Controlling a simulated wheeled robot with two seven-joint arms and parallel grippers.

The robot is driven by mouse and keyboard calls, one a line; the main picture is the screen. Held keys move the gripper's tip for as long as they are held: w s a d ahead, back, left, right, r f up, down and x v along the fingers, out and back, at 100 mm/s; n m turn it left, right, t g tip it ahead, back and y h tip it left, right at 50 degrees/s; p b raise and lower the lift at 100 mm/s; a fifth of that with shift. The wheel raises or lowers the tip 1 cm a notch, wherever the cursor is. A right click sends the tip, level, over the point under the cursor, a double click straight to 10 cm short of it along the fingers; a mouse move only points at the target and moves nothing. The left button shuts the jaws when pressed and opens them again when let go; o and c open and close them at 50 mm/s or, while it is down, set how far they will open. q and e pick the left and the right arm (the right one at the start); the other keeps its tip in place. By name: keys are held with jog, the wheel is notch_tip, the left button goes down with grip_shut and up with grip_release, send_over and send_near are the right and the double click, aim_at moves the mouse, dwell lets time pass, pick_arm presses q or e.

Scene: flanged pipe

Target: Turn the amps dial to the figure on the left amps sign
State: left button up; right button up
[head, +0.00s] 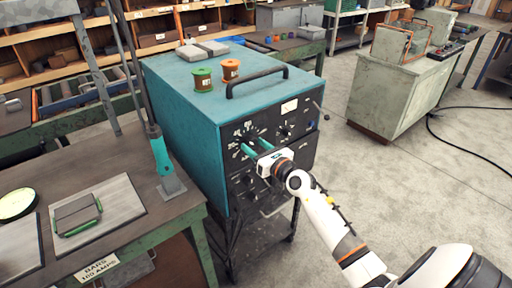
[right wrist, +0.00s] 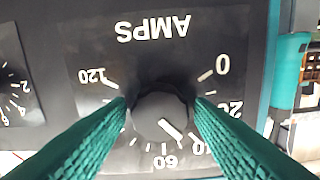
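The amps dial (right wrist: 160,112) is a round black knob on the dark panel, seen upside down in the right wrist view. Its white pointer line lies between 40 and 60, a little nearer 40. My right gripper (head: 256,148) is at the panel of the teal machine (head: 185,110). Its two green fingers also show in the right wrist view (right wrist: 160,105), one each side of the knob, with what look like narrow gaps; contact is hard to tell. The left sign (head: 100,267), on the front edge of the left bench, reads "BARS 100 AMPS". My left gripper is not in view.
Another gauge (right wrist: 15,85) lies beside the dial. A handle (head: 257,80) and two spools (head: 203,80) are on the machine's top. Open floor lies right of the machine.

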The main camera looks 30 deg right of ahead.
jog(key=c, duration=0.7)
jog(key=shift+o, duration=0.2)
jog(key=m+p, duration=0.2)
jog(key=m, duration=0.1)
jog(key=shift+r+p, duration=0.15)
jog(key=shift+p, duration=0.25)
jog(key=shift+m+p, duration=0.7)
jog(key=shift+m, duration=0.5)
jog(key=shift+m+p, duration=0.55)
jog(key=shift+m, duration=0.65)
jog(key=o, duration=1)
